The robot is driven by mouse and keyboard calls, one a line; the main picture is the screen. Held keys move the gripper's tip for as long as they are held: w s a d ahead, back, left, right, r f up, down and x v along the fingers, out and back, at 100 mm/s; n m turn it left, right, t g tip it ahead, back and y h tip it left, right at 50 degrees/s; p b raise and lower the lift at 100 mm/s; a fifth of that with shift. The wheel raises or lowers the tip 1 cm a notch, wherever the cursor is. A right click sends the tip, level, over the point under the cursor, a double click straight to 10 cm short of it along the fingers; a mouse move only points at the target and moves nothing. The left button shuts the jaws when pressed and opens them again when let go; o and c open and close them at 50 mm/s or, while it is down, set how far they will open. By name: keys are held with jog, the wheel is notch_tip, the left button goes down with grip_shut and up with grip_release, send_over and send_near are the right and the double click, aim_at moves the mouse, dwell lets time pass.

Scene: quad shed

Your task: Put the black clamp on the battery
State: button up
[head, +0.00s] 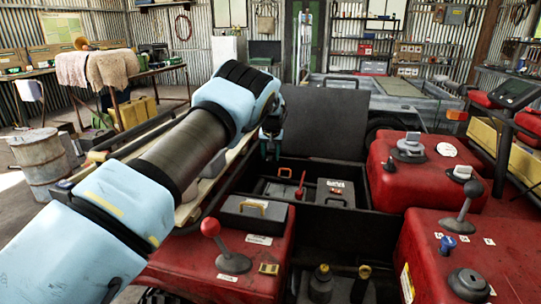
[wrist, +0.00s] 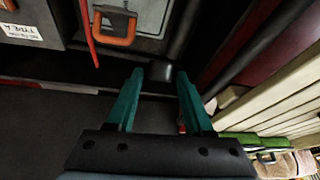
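An open dark bay (head: 316,196) in the red quad holds grey box-like units. One has a white label (head: 336,187) and may be the battery; the label also shows in the wrist view (wrist: 22,35). A thin red rod (head: 300,186) stands beside it. My gripper (head: 271,140) is above the bay's far left part. In the wrist view, its teal fingers (wrist: 160,82) are apart. A small dark block (wrist: 160,72) shows between or beyond the fingertips; it may be the black clamp, but I cannot tell whether a finger touches it.
A raised black panel (head: 325,121) stands behind. Red-knobbed (head: 210,228) and black-knobbed (head: 473,188) levers rise nearby. An orange handle (wrist: 115,28) and pale slats (wrist: 265,85) show in the wrist view.

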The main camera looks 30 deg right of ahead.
grip_shut()
dwell(1.1)
